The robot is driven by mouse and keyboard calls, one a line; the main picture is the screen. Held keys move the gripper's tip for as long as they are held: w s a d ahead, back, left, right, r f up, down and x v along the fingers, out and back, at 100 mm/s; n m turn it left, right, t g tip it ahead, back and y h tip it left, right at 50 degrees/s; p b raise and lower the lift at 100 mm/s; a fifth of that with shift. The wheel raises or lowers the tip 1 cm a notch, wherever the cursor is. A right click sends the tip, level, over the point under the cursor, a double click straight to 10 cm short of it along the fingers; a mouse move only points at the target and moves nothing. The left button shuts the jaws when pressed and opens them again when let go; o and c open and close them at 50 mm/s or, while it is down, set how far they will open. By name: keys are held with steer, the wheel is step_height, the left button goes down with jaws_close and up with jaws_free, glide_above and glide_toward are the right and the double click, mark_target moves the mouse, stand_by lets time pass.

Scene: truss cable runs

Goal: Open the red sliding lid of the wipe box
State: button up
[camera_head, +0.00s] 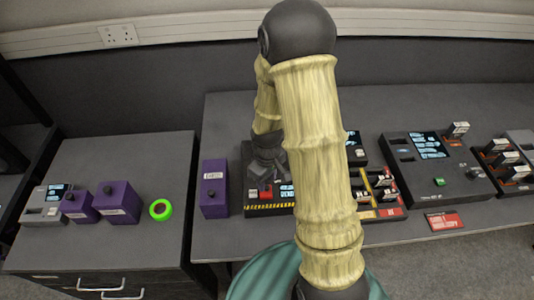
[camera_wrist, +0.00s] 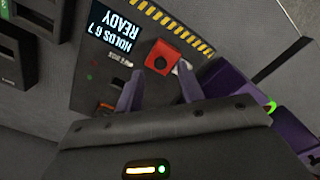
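A small red square piece with a dark round spot (camera_wrist: 165,57) sits on a dark panel in the wrist view. It may be the red lid, but I cannot tell for sure. In the head view a small red patch (camera_head: 265,195) shows on the dark unit. My gripper (camera_wrist: 158,80) has its two fingers apart, one at each side of the red piece's near edge, with nothing visible between them. Whether the fingers touch the piece I cannot tell. In the head view my gripper (camera_head: 266,176) is over that unit, partly hidden by my arm.
The dark unit has a yellow-black striped edge (camera_wrist: 180,27) and a display reading "HOLDS 6 7 READY" (camera_wrist: 115,30). A purple box (camera_head: 213,190) stands close to its left. A dark console (camera_head: 400,165) and a red card (camera_head: 444,221) are to the right. A green ring (camera_head: 160,209) lies on the left cabinet.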

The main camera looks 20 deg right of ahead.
mark_target(267, 187)
step_height(267, 187, up, 15)
steer(key=shift+w, duration=0.15)
stand_by(0.4)
steer(key=s+m+t, duration=0.2)
steer(key=s+m, duration=0.4)
steer(key=s, duration=0.2)
steer(key=shift+a+f+t, duration=0.3)
steer(key=shift+w+d, duration=0.1)
stand_by(0.4)
stand_by(0.4)
